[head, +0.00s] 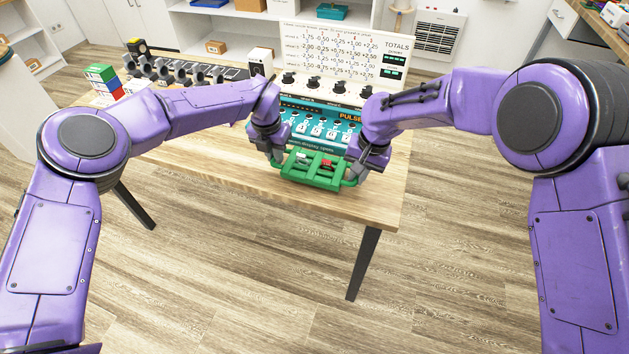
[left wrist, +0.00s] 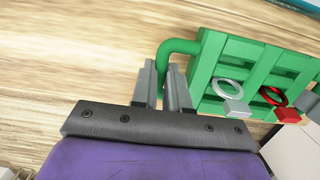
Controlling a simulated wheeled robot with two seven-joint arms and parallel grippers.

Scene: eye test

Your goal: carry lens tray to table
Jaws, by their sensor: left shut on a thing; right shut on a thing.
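The green lens tray (head: 312,182) is at the front edge of the wooden table (head: 225,178). I cannot tell whether it touches the tabletop. It holds a red-rimmed lens (left wrist: 272,96) and a white-rimmed lens (left wrist: 226,88). My left gripper (head: 281,160) is shut on the tray's left handle; the left wrist view shows the handle (left wrist: 184,46) between its fingers. My right gripper (head: 352,176) is at the tray's right end, shut on it, with that handle mostly hidden.
A teal panel (head: 322,149) with knobs and a white board (head: 345,42) with numbers stand behind the tray. A row of dark holders (head: 185,72) and stacked coloured boxes (head: 103,76) are at the table's back left. The table's left front is clear.

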